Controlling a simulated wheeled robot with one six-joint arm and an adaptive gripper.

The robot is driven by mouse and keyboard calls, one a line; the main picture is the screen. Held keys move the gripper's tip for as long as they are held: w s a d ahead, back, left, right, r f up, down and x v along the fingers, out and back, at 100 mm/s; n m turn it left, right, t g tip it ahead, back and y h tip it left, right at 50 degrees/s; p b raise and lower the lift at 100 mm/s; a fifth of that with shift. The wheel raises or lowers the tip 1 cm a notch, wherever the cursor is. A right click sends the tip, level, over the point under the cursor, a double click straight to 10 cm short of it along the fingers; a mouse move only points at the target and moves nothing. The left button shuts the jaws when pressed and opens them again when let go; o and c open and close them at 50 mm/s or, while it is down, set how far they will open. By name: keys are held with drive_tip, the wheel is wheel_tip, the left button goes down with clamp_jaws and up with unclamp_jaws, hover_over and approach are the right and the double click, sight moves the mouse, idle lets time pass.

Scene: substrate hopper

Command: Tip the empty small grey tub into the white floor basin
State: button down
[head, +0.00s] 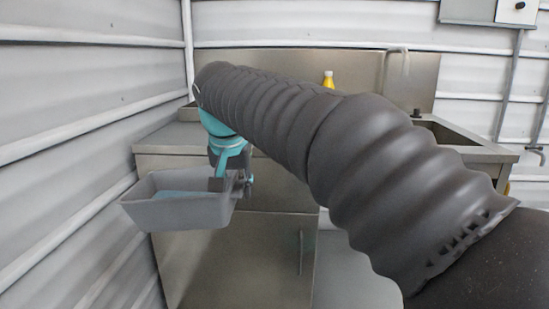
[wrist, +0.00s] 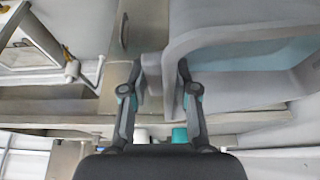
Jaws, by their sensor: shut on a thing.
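The small grey tub (head: 178,213) hangs in the air at the left of the head view, in front of the steel cabinet. It looks close to level, open side up. My gripper (head: 232,182) is shut on the tub's right wall. The wrist view shows the two fingers of my gripper (wrist: 160,75) on either side of the wall of the tub (wrist: 225,42). A pale blue area shows inside the tub; I cannot tell whether it is its floor or contents. I cannot make out the white floor basin in either view.
A steel counter (head: 165,142) with a cabinet front (head: 240,262) stands behind the tub. A sink with a tap (head: 397,62) and a yellow bottle (head: 328,79) are farther right. The ribbed white wall (head: 60,140) is close on the left.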

drive_tip(key=w+d+f, duration=0.2)
drive_tip(key=d+f, duration=0.5)
drive_tip(key=f, duration=0.7)
drive_tip(key=w+d+f, duration=0.2)
drive_tip(key=d+f, duration=0.6)
drive_tip(key=f, duration=0.6)
drive_tip(key=w+d+f, duration=0.2)
drive_tip(key=d+f, duration=0.6)
drive_tip(key=f, duration=0.6)
drive_tip(key=shift+d+f+n, duration=0.25)
drive_tip(key=shift+f+n, duration=0.05)
drive_tip(key=shift+f, duration=0.1)
